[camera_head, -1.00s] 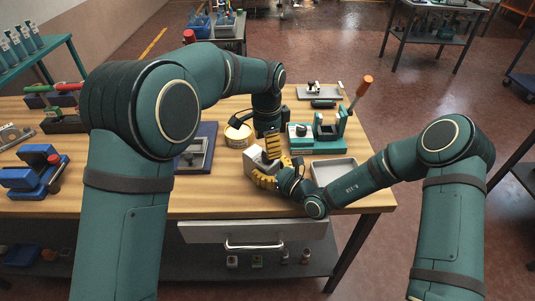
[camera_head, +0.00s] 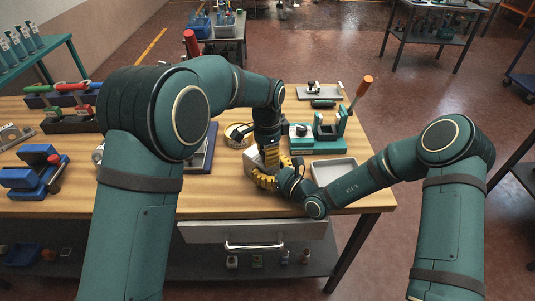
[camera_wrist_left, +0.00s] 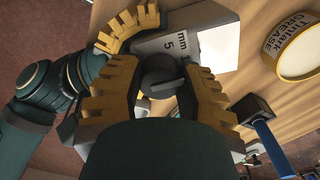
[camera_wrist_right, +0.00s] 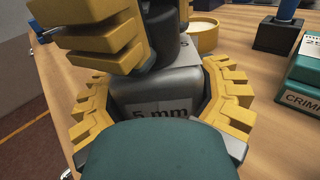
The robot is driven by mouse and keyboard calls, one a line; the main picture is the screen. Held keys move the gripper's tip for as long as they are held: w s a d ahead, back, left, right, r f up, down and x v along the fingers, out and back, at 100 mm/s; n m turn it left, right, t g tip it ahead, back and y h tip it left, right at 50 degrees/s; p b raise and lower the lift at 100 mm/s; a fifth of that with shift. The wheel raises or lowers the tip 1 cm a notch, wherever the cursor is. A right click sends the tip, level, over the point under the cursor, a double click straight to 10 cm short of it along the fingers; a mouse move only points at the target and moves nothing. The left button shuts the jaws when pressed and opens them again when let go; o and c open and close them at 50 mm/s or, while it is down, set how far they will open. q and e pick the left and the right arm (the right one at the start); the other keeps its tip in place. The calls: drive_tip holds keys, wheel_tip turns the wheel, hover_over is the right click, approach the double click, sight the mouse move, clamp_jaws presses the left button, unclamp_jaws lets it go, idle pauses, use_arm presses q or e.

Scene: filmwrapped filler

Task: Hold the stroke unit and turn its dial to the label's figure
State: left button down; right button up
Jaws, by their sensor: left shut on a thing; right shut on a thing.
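The stroke unit (camera_head: 251,164) is a grey block on the bench with a label (camera_wrist_right: 160,112) that reads 5 mm. The label also shows in the left wrist view (camera_wrist_left: 176,44). My right gripper (camera_head: 265,181) is shut around the unit's body from the side, with its yellow fingers on both flanks in the right wrist view. My left gripper (camera_head: 270,156) points down from above and is shut on the dark round dial (camera_wrist_left: 160,78) on top of the unit. The dial's scale is not readable, and the fingers hide part of it.
A grease tin (camera_wrist_left: 297,50) stands just behind the unit. A teal crimping fixture (camera_head: 318,140) is to the right at the back, with an empty tray (camera_head: 335,171) in front of it. A dark blue-framed plate (camera_head: 205,150) lies to the left, partly behind my left arm.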

use_arm(q)
drive_tip(key=shift+n, duration=0.4)
drive_tip(key=n, duration=0.5)
drive_tip(key=shift+f+n, duration=0.1)
drive_tip(key=shift+n, duration=0.3)
drive_tip(key=n, duration=0.5)
drive_tip(key=shift+s, duration=0.15)
drive_tip(key=shift+n, duration=0.3)
use_arm(e)
drive_tip(key=shift+w+d, duration=0.1)
use_arm(q)
drive_tip(key=c, duration=0.5)
unclamp_jaws()
